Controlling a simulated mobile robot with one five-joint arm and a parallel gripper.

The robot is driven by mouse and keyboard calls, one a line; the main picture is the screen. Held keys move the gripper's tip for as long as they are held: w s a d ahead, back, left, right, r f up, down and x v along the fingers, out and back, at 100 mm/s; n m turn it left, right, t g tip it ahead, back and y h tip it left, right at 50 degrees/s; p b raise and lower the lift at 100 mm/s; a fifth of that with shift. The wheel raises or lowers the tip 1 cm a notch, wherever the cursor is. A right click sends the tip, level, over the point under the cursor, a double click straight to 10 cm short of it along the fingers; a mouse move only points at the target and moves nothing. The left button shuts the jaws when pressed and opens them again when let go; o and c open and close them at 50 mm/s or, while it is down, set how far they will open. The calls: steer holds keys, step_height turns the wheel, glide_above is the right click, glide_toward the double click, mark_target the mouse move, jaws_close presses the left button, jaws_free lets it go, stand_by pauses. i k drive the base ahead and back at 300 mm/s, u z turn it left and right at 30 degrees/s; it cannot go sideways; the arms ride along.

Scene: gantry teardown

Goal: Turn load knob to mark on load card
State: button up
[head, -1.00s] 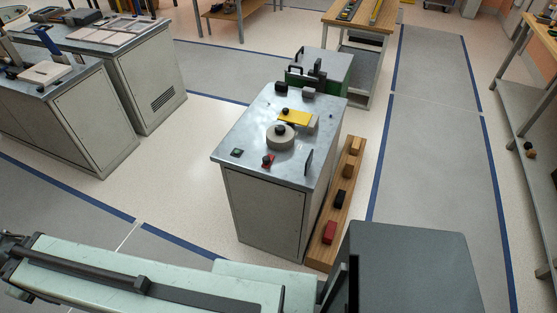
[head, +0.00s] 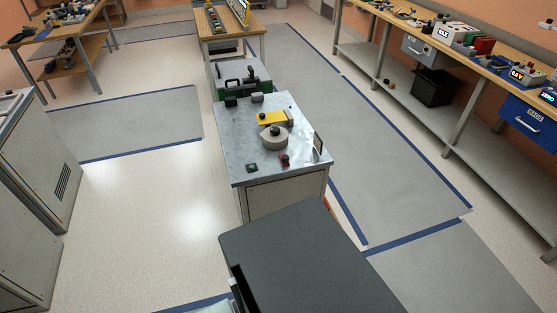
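A steel-topped cabinet (head: 230,165) stands in the middle of the head view. A round grey drum (head: 275,143) with a small black knob (head: 275,131) on top sits on it. A small red part with a dark top (head: 284,160) is in front of the drum. A small upright dark-edged plate (head: 318,143) stands at the top's right edge; I cannot tell whether it is the load card, and no mark is legible. I cannot tell for sure which part is the load knob. My gripper is not in view.
A yellow block (head: 272,117) and a green button box (head: 252,168) share the cabinet top. A green case (head: 258,76) stands behind. A long bench (head: 465,65) with several devices runs along the right. Open floor lies left of the cabinet and along the right aisle.

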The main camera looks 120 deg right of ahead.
mark_target(274, 131)
steer(key=z, duration=0.1)
steer(key=i, duration=0.9)
steer(key=z, duration=4.8)
steer(key=i, duration=1)
steer(key=u, duration=0.05)
